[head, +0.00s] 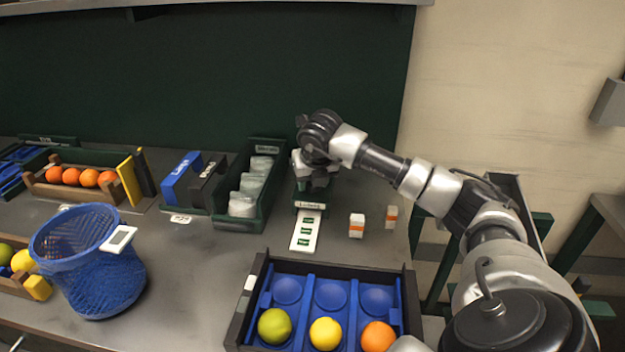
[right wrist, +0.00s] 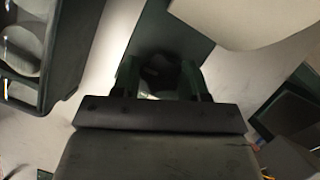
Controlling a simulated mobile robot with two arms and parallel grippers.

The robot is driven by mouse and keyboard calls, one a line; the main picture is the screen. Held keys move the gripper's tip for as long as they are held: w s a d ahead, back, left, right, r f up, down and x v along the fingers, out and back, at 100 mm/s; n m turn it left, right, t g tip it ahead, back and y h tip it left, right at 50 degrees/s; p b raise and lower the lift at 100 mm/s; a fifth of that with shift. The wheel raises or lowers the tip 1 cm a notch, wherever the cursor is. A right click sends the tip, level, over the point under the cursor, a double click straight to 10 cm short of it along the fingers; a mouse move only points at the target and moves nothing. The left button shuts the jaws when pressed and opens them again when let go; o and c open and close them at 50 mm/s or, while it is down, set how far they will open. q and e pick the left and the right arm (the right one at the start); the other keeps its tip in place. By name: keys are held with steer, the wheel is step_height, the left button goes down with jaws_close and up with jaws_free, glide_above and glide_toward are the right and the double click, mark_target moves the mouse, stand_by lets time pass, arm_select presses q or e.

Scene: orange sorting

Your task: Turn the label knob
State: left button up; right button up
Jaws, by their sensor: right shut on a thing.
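The label device (head: 309,206) stands at the back of the table, dark green with a pale sign on its front. A white strip with green labels (head: 306,231) runs from it towards me. My right gripper (head: 314,178) is over the top of the device, and its hand covers most of it. In the right wrist view, the fingers (right wrist: 160,82) are shut on a dark round knob (right wrist: 161,68), which is shadowed and partly hidden. My left gripper is not in view.
A green bin with clear cups (head: 226,224) stands just left of the device. Two small white-and-orange boxes (head: 356,226) are to its right. A fruit tray (head: 260,268) is in front, with a blue basket (head: 95,270) at left. Bare table lies between basket and tray.

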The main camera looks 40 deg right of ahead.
steer(key=o, duration=0.9)
steer(key=shift+r, duration=0.1)
steer(key=v, duration=1)
steer(key=shift+s+r+b, duration=0.1)
steer(key=shift+r+b, duration=0.25)
steer(key=shift+b, duration=0.05)
